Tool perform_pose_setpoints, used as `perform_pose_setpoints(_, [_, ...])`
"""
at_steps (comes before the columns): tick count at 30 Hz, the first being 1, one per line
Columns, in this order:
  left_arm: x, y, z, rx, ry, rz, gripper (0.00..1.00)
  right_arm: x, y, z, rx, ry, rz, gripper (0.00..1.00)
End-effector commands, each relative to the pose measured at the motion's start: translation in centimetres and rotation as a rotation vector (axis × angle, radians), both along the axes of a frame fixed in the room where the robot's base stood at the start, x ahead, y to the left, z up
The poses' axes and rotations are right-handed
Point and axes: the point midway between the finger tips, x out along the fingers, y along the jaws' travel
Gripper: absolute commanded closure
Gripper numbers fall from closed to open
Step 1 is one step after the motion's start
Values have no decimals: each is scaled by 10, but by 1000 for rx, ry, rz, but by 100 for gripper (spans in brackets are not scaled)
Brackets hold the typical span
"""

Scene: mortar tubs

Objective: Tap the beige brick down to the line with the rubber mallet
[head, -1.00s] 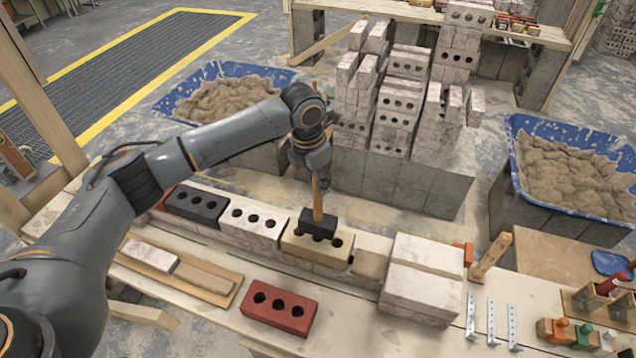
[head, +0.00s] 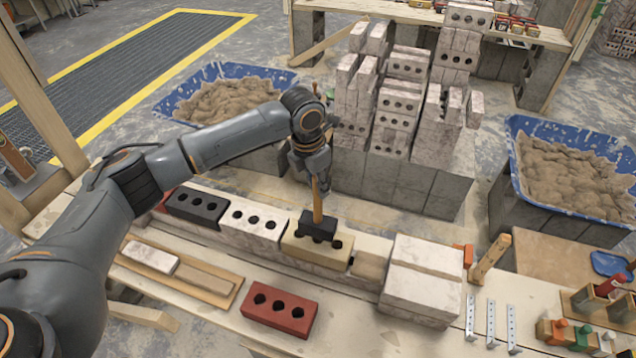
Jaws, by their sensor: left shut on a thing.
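The rubber mallet (head: 317,226) has a black head and a wooden handle. My left gripper (head: 316,178) is shut on the upper part of the handle, which points down with the head at the bottom. The mallet head is at the top of the beige brick (head: 300,249) and seems to touch it; it hides part of the brick's top. The beige brick lies in the row, right of a white holed brick (head: 253,220). I cannot make out the line. My right gripper is not in view.
A black brick (head: 196,206) lies further left in the row. Stacked pale blocks (head: 424,262) stand at its right end. A red brick (head: 280,309) lies in front. Tall brick stacks (head: 400,100) stand behind, with mortar tubs (head: 515,150) on both sides.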

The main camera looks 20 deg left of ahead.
Motion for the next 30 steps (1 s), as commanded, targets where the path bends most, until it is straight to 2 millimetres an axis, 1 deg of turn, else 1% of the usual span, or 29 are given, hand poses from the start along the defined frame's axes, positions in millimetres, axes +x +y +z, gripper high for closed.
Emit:
perform_pose_setpoints(1, [0, 0, 8, 0, -1, -1, 100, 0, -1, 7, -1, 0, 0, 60])
perform_pose_setpoints(4, [0, 0, 5, 0, -1, -1, 100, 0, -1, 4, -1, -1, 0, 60])
perform_pose_setpoints(11, [0, 0, 4, -1, -2, -1, 100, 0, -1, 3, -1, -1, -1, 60])
perform_pose_setpoints(17, [0, 0, -4, -3, -6, 0, 100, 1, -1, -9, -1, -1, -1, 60])
perform_pose_setpoints(23, [0, 0, -1, -3, -6, 0, 100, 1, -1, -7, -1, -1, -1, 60])
perform_pose_setpoints(26, [0, 0, -7, -3, -6, 0, 100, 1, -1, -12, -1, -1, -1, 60])
perform_pose_setpoints(29, [0, 0, -27, -2, -5, 0, 100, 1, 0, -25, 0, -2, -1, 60])
perform_pose_setpoints(30, [0, 0, -37, -2, -5, 0, 100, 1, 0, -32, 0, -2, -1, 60])
